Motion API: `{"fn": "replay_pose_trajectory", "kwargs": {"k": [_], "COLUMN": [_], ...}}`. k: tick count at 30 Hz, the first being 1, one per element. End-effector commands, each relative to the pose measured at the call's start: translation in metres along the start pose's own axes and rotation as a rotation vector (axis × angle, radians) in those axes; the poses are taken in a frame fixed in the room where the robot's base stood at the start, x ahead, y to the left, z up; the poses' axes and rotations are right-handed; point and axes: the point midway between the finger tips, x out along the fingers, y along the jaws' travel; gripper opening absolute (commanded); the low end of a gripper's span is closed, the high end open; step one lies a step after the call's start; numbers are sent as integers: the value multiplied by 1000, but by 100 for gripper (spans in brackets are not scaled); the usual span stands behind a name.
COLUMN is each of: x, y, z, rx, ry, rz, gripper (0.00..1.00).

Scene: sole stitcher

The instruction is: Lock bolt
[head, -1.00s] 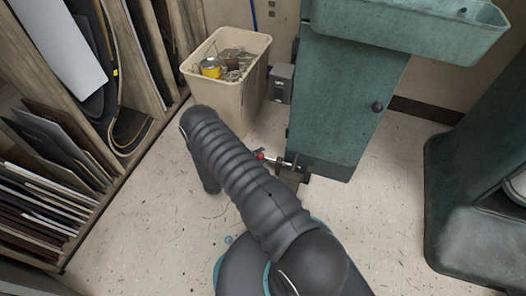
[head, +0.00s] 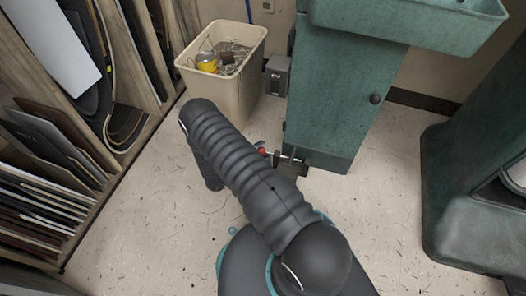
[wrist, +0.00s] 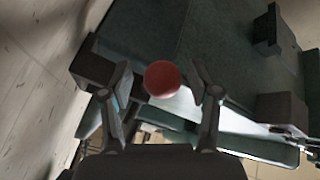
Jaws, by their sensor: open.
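The bolt's red ball knob (wrist: 162,79) is between the two fingers of my gripper (wrist: 162,88) in the wrist view. The fingers stand apart on either side of it, and I see a gap on each side. In the head view the red knob (head: 262,151) shows just right of my arm, with the metal bolt (head: 285,157) at the lower left foot of the green machine (head: 335,90). My gripper is hidden behind my arm in the head view. Whether the bolt is locked I cannot tell.
A beige bin (head: 232,85) with scraps and a yellow can stands behind my arm. A grey box (head: 277,76) is fixed beside the machine. A wooden rack (head: 120,165) of sheets is at left, another green machine (head: 470,190) at right. Floor between is clear.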

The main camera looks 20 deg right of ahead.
Motion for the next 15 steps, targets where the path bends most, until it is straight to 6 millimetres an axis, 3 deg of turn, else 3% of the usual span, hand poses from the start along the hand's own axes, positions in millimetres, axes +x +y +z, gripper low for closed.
{"fn": "replay_pose_trajectory", "kwargs": {"k": [5,15], "x": [-21,-86], "y": [-1,0], "z": [1,0], "rx": [0,0], "ry": [-3,0], "rz": [-2,-1], "gripper": [62,62]}}
